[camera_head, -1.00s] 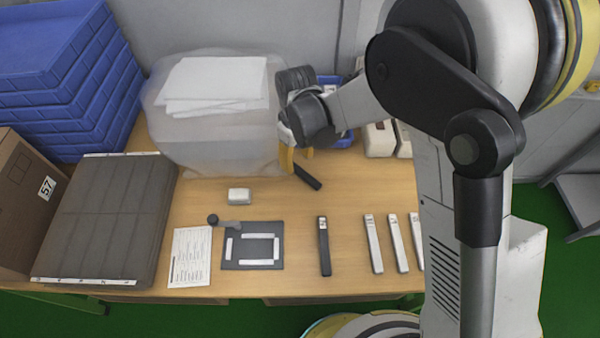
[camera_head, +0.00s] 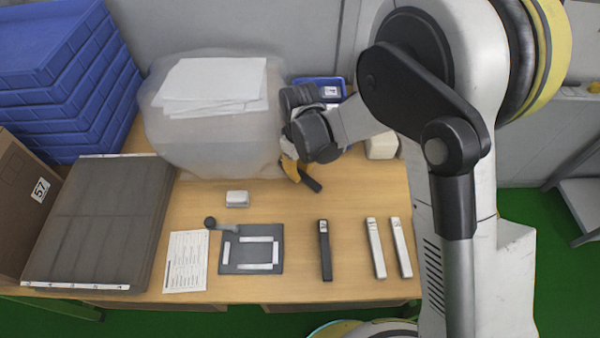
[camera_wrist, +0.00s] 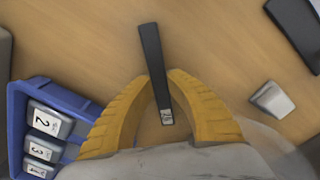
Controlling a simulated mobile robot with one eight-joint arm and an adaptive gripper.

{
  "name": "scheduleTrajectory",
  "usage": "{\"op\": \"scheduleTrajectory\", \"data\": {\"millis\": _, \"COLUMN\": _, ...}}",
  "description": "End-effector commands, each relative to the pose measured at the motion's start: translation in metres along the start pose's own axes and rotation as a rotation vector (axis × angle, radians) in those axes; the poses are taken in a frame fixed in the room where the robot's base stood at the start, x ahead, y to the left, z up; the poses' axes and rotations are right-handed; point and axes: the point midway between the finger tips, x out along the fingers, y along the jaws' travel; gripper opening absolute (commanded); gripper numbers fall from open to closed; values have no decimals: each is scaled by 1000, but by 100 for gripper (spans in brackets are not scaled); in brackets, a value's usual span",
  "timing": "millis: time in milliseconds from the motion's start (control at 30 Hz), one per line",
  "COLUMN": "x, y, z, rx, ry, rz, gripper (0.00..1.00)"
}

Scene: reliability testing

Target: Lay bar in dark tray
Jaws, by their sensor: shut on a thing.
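My gripper (camera_head: 293,170), with yellow fingers, is shut on a dark bar (camera_wrist: 153,60) near the back of the table. In the wrist view the bar lies between the two fingertips (camera_wrist: 161,80), with a small pale label at its near end. In the head view the bar's dark end (camera_head: 313,185) shows below the fingers; whether it touches the table I cannot tell. A wide dark tray (camera_head: 95,215) with faint grid lines and a white labelled front edge lies at the table's left, well away from my gripper.
Another dark bar (camera_head: 325,252) and two pale bars (camera_head: 375,248) lie at the front. A dark plate with white strips (camera_head: 252,256), a paper sheet (camera_head: 185,262) and a white block (camera_head: 237,199) lie mid-table. A cloudy bag (camera_head: 215,135) and blue bin (camera_wrist: 45,125) stand at the back.

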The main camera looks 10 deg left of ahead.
Motion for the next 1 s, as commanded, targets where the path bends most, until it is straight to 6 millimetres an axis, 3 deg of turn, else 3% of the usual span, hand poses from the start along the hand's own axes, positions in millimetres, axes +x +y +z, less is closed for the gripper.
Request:
{"op": "scheduleTrajectory", "data": {"millis": 267, "x": -10, "y": 0, "z": 0, "rx": 0, "ry": 0, "rz": 0, "gripper": 0}}
{"op": "scheduleTrajectory", "data": {"millis": 467, "x": -44, "y": 0, "z": 0, "rx": 0, "ry": 0, "rz": 0, "gripper": 0}}
{"op": "scheduleTrajectory", "data": {"millis": 800, "x": -89, "y": 72, "z": 26, "rx": 5, "ry": 0, "rz": 0, "gripper": 0}}
{"op": "scheduleTrajectory", "data": {"millis": 1000, "x": -106, "y": 101, "z": 36, "rx": 3, "ry": 0, "rz": 0, "gripper": 0}}
